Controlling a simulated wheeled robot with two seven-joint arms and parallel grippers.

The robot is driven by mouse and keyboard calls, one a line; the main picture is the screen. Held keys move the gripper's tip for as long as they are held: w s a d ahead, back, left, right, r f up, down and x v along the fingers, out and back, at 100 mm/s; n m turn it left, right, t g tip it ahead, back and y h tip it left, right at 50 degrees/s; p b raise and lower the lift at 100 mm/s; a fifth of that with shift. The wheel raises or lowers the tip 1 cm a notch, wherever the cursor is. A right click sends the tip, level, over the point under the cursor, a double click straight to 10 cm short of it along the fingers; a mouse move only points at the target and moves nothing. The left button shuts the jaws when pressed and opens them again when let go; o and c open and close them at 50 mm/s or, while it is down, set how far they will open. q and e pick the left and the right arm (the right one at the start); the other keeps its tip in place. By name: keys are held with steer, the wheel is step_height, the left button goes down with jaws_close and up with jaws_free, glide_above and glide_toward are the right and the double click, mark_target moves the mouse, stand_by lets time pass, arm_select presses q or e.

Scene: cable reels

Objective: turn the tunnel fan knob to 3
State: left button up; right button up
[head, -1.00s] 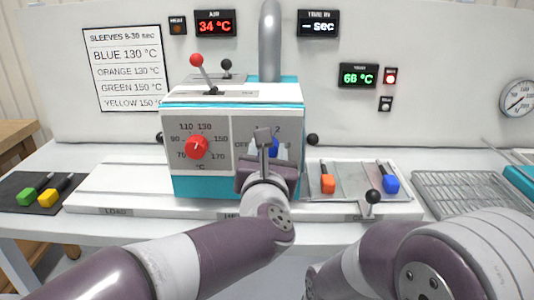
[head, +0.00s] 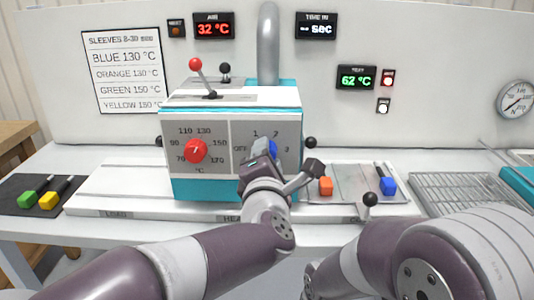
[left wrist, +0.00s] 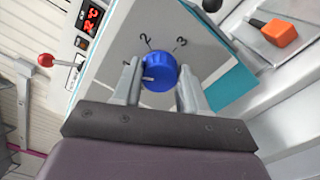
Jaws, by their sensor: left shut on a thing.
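The blue fan knob (head: 271,148) sits on the right half of the machine's grey front panel, with marks OFF, 1, 2 and 3 around it. In the left wrist view the knob (left wrist: 160,72) lies between my left gripper's fingers (left wrist: 163,90), which are closed on its sides. Its white line points left in that view, at or just below the 1 mark and away from the 3. In the head view my left gripper (head: 262,154) is at the knob, covering its lower left.
The red temperature knob (head: 196,150) is left of the fan knob. An orange block (head: 325,186) and a blue block (head: 388,186) lie on the tray at right, near a black-balled lever (head: 370,199). A red-balled lever (head: 196,64) stands on top.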

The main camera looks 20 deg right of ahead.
arm_select(q)
steer(key=shift+a+f+m+p, duration=0.1)
steer(key=shift+f+m+p, duration=0.1)
steer(key=shift+m+p, duration=4.5)
steer(key=shift+a+f+m+p, duration=0.15)
steer(key=shift+m+p, duration=2.15)
steer(key=shift+m, duration=4.7)
steer(key=o, duration=1.1)
steer(key=shift+c, duration=0.2)
steer(key=v, duration=1.2)
steer(key=shift+s+b, duration=0.3)
steer(key=shift+b, duration=0.05)
